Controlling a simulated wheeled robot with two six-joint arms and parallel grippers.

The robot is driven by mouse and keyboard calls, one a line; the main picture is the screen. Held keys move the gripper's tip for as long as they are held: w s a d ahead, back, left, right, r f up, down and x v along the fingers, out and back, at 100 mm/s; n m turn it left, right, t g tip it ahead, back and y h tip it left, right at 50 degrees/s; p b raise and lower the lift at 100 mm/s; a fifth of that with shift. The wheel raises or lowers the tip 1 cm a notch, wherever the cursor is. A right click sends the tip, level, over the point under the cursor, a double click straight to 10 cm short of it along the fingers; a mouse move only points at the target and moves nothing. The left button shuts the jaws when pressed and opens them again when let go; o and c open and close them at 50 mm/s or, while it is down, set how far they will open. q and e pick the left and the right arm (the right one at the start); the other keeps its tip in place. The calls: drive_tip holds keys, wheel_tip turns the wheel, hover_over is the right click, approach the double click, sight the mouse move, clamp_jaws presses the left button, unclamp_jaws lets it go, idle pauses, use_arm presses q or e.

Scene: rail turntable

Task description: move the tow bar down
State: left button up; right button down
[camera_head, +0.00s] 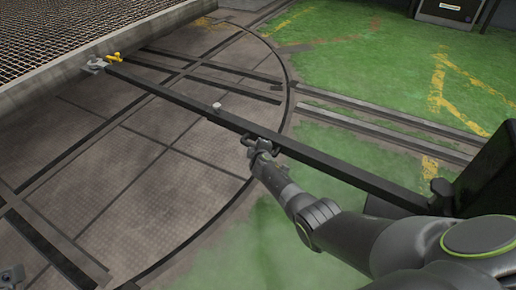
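The tow bar (330,160) is a long, straight dark bar. It runs from a dark block at the right, across the round turntable deck (150,190), to a grey coupling (96,65) with a yellow piece (114,57) at the far left. A small pale knob (217,106) shows by its middle. My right gripper (261,145) is at the near side of the bar, just right of the knob. Its fingers look spread, with nothing clearly between them; I cannot tell whether they touch the bar.
A dark block (490,175) stands at the right end of the bar. A raised mesh-topped platform (80,30) fills the upper left. Rails (390,125) cross the green floor (350,60). A dark box (450,10) stands at the top right.

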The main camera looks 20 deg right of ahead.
drive_tip(key=shift+s+a+f, duration=0.1)
drive_tip(key=shift+f, duration=0.2)
drive_tip(key=c, duration=1.6)
unclamp_jaws()
drive_tip(key=shift+c, duration=0.2)
drive_tip(key=shift+o, duration=0.4)
drive_tip(key=shift+r, duration=0.1)
